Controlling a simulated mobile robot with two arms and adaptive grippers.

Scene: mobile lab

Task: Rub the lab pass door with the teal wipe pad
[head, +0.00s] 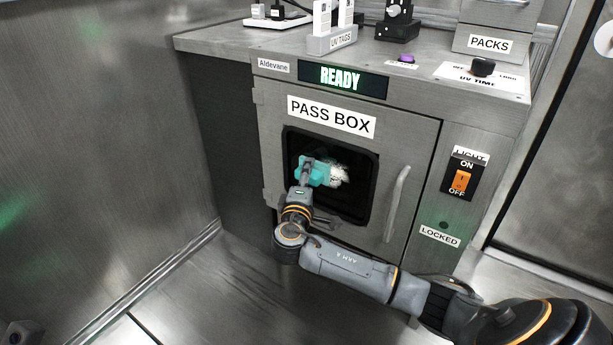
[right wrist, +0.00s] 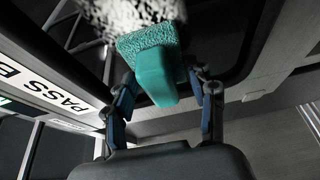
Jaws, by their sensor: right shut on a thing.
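The lab pass door (head: 405,150) is a grey metal door under a PASS BOX label, with a dark window (head: 360,200) and a vertical handle (head: 397,203) on its right. It looks shut. A white speckled patch (head: 339,174) shows on the window. My right gripper (head: 305,180) is shut on the teal wipe pad (head: 319,171) in front of the window, just left of the patch. In the right wrist view the pad (right wrist: 157,77) sits between both fingers, its textured face toward the speckled patch (right wrist: 130,14). I cannot tell whether it touches the glass.
The box front has a READY display (head: 340,79), an orange light switch (head: 462,181) and a LOCKED label (head: 440,236). On its top stand a UV TAGS holder (head: 331,41), a purple button (head: 407,58) and a black knob (head: 483,67). A metal wall rises at left.

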